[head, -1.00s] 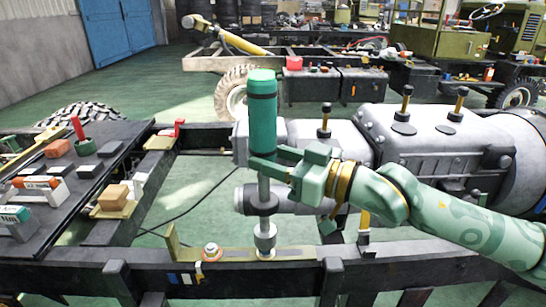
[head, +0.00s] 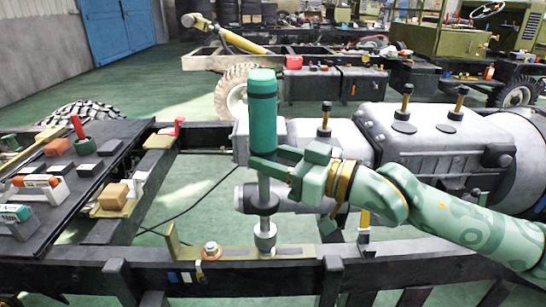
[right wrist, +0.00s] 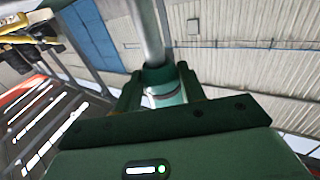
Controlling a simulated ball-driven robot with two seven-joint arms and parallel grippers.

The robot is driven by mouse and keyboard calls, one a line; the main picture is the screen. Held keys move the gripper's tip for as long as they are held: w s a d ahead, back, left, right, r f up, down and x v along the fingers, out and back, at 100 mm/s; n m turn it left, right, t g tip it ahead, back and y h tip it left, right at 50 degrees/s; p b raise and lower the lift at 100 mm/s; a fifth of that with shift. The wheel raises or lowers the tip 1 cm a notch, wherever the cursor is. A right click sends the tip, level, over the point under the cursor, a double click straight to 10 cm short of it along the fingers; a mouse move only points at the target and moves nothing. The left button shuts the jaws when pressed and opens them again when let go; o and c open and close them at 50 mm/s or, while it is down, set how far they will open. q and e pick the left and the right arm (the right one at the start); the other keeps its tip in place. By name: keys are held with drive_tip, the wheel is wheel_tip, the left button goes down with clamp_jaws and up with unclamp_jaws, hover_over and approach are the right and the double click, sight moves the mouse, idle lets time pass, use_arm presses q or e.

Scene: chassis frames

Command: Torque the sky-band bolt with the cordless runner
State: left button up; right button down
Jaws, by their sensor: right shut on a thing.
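The cordless runner (head: 262,120) is a green cylinder with a black band, upright above the front rail. Its grey shaft runs down to a socket (head: 265,236) just over or on the rail. The bolt under the socket is hidden, so I cannot tell whether they touch. My right gripper (head: 266,165) is shut on the lower part of the runner. The right wrist view shows the green runner (right wrist: 162,84) between the fingers. A bolt with a pale top and orange ring (head: 211,251) stands left of the socket. I cannot make out a sky band. My left gripper is not in view.
A grey gearbox (head: 430,140) lies behind my right arm. A dark bench (head: 110,150) at left holds small blocks and boxes. An upright brass bracket (head: 173,243) stands left of the bolt.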

use_arm(q)
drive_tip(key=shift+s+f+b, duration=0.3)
drive_tip(key=shift+b, duration=0.15)
use_arm(e)
drive_tip(key=shift+f, duration=0.95)
idle(0.6)
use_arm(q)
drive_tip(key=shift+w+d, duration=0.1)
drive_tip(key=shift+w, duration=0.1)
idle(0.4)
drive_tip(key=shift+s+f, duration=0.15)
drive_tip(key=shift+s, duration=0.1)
use_arm(e)
drive_tip(key=shift+f, duration=0.35)
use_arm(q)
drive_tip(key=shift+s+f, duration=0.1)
use_arm(e)
drive_tip(key=shift+s+f, duration=0.1)
drive_tip(key=shift+f, duration=0.5)
idle(0.8)
drive_tip(key=shift+r, duration=0.25)
idle(1.5)
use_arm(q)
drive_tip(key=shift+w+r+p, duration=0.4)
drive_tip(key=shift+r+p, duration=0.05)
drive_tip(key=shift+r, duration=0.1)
use_arm(e)
drive_tip(key=shift+r, duration=1.65)
